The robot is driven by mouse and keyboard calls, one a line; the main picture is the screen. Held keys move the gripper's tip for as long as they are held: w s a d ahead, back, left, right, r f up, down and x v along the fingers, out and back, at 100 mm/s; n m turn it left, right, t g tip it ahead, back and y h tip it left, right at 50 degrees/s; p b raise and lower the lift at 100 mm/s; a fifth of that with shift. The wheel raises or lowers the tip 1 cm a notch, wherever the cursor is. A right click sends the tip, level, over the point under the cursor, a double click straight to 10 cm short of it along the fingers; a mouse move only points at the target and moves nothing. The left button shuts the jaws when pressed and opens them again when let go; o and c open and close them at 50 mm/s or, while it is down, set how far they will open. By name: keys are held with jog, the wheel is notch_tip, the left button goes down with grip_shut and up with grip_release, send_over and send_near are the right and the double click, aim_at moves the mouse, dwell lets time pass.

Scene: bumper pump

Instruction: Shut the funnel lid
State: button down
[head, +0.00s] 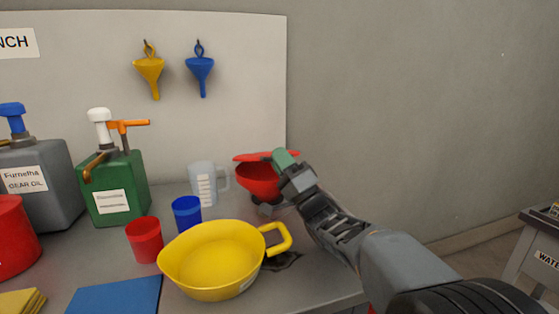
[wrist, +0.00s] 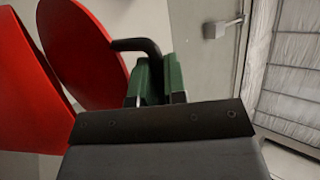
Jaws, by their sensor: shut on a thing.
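The red funnel (head: 258,182) stands at the back right of the bench, with its red lid (head: 247,157) over its mouth. In the wrist view the lid (wrist: 82,52) is a round disc beside the funnel (wrist: 28,95), with a narrow wedge of space between them, so it looks partly open. My gripper (head: 283,158) is at the right side of the lid. In the wrist view its green fingers (wrist: 153,80) are shut on the black lid handle (wrist: 136,45). The handle is hidden behind my gripper in the head view.
A yellow pan (head: 212,262) stands in front, its handle near my arm. A clear measuring jug (head: 203,184), a blue cup (head: 187,213) and a red cup (head: 145,240) are left of the funnel. A green pump can (head: 118,185) stands further left. The wall is close behind.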

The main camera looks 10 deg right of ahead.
jog(key=shift+f, duration=0.25)
jog(key=c, duration=1.4)
grip_release()
jog(key=shift+a, duration=0.1)
jog(key=shift+o, duration=1.1)
